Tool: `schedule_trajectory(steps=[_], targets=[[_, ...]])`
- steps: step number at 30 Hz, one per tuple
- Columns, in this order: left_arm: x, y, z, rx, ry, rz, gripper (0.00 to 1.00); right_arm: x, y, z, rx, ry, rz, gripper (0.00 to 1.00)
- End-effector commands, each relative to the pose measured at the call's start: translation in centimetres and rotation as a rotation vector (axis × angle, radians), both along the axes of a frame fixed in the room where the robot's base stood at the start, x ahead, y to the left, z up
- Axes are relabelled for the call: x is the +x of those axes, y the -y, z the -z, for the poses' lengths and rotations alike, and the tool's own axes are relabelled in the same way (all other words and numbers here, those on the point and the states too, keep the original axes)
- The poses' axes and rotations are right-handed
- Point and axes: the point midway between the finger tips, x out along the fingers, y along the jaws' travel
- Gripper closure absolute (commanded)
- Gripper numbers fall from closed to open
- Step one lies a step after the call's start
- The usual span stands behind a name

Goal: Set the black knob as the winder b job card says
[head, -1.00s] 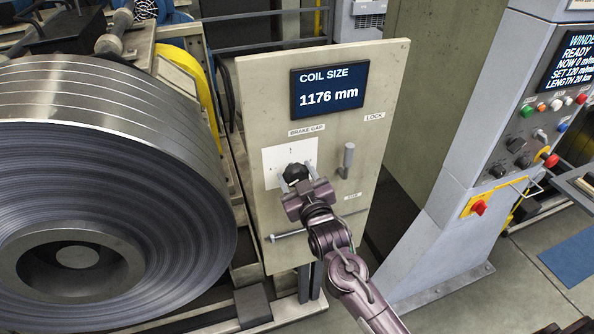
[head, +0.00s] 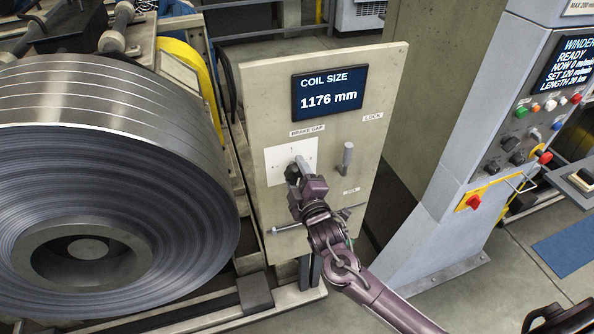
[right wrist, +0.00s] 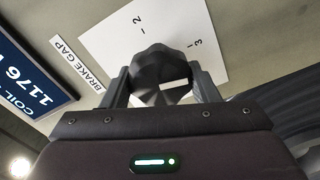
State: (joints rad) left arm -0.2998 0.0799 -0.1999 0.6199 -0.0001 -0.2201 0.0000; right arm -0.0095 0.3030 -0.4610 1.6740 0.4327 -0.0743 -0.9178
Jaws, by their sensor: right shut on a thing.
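The black knob (head: 292,173) sits on a white scale plate (head: 277,160) under the BRAKE GAP label (head: 307,130) on the beige panel. My right gripper (head: 299,172) is shut on it, turned about its own axis. In the right wrist view the fingers (right wrist: 163,88) stand on both sides of the knob (right wrist: 153,66). No winder b job card can be read here. My left gripper is not in view.
The COIL SIZE screen (head: 340,92) reads 1176 mm. A grey lever (head: 346,158) stands out right of the knob, and a crossbar (head: 290,229) lies below. A large steel coil (head: 110,110) is at left. A grey control console (head: 465,150) with buttons stands at right.

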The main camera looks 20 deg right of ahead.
Motion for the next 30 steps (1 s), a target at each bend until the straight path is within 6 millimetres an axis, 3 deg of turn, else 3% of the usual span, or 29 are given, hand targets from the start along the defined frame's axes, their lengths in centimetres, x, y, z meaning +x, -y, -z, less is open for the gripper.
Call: schedule_trajectory(steps=[12, 28, 29, 30], targets=[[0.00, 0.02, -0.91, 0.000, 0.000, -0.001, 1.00, 0.02, -0.03, 0.01, -0.178, 0.005, -0.001, 0.68], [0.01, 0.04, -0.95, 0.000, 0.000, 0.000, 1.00, 0.01, -0.04, 0.09, -0.198, 0.006, 0.000, 0.68], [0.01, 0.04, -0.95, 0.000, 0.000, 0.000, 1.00, 0.00, -0.04, 0.09, -0.198, 0.006, -0.001, 0.43], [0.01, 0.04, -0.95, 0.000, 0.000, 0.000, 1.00, 0.00, -0.04, 0.09, -0.198, 0.006, -0.001, 0.38]])
